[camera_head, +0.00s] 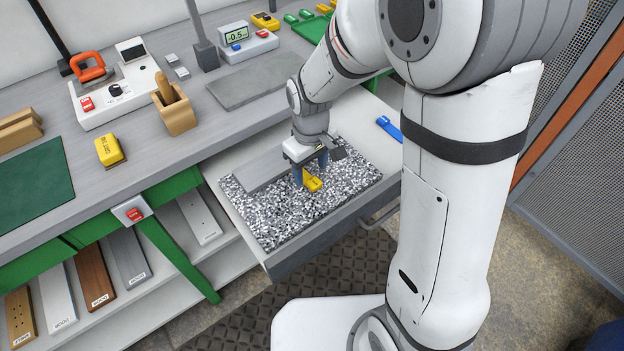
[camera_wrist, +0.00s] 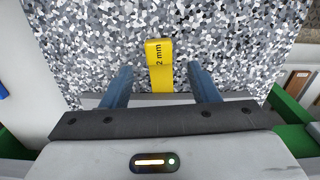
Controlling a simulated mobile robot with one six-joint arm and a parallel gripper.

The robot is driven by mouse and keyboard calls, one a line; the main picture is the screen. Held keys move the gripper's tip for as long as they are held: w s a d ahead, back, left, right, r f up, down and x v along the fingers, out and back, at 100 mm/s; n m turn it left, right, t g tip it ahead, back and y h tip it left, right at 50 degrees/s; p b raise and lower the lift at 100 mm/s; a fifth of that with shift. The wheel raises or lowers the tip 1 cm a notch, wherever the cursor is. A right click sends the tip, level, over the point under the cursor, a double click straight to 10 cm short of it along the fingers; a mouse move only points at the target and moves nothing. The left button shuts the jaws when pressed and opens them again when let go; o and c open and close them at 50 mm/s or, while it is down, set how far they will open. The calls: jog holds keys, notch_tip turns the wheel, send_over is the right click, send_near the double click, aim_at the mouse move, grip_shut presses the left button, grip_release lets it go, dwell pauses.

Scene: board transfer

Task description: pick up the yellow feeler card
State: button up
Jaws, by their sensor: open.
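The yellow feeler card (camera_head: 313,183) lies on the speckled grey foam lining (camera_head: 270,221) of the open drawer. In the wrist view the card (camera_wrist: 159,62) is a narrow upright strip marked "2 mm", its lower end near the gripper's body. My gripper (camera_head: 310,175) points down into the drawer. In the wrist view its two blue fingers (camera_wrist: 160,84) are apart, one on each side of the card, with a gap on both sides. Whether the fingertips touch the foam cannot be told.
The drawer's front wall (camera_head: 330,230) borders the foam. A flat grey block (camera_head: 262,168) lies beside the gripper. A blue object (camera_head: 389,128) lies to the right. The workbench holds a yellow block (camera_head: 109,150), a wooden holder (camera_head: 176,112) and a grey slab (camera_head: 257,80).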

aim_at(313, 183)
jog(key=shift+f, duration=1.4)
jog(key=shift+c, duration=0.5)
jog(key=c, duration=0.9)
jog(key=shift+r, duration=0.1)
jog(key=shift+c, duration=0.2)
